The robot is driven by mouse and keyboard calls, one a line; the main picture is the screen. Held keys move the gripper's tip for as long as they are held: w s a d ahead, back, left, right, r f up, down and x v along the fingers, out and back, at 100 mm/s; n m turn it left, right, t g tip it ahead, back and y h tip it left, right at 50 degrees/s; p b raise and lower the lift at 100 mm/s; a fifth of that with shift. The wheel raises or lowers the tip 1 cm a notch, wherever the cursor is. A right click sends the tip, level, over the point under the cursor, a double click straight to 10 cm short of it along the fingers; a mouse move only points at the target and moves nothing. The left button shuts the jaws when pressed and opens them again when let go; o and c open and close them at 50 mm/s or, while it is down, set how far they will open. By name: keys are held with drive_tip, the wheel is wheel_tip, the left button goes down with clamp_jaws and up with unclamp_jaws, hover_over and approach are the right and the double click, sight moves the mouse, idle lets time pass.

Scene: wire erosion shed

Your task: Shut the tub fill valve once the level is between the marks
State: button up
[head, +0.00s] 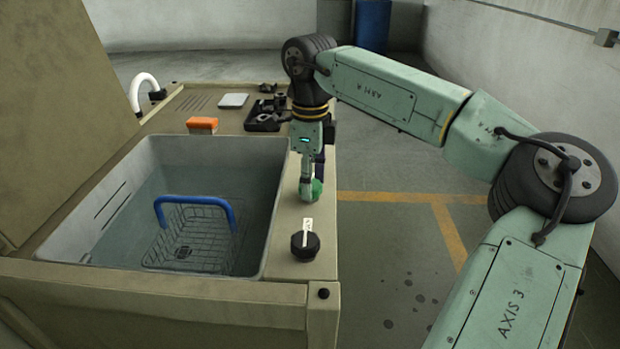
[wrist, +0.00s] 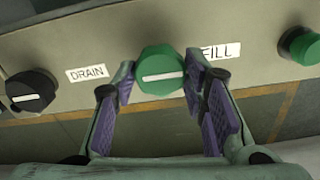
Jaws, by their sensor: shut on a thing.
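The grey tub (head: 265,160) holds clear water. Two dark parallel marks (head: 110,202) slant along its left inner wall. The waterline lies close to them, but I cannot tell whether it is between them. My gripper (head: 313,190) points down at the tub's right rim, shut on a green knob (head: 317,188). In the wrist view the green knob (wrist: 160,72) sits between the purple finger pads (wrist: 170,95), its white line running across from finger to finger. The FILL label (wrist: 221,52) is just right of it, partly covered by a finger. The DRAIN label (wrist: 87,73) is left.
A black knob (head: 305,246) stands nearer on the same rim. A wire basket with a blue handle (head: 195,200) sits in the tub. A green-capped black control (wrist: 300,46) is right of FILL. An orange block (head: 202,125) and a black tray (head: 262,122) lie behind the tub.

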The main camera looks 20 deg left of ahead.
drive_tip(key=o, duration=1.2)
drive_tip(key=shift+c, duration=0.2)
drive_tip(key=shift+r, duration=0.1)
wheel_tip(320, 180, up, 12)
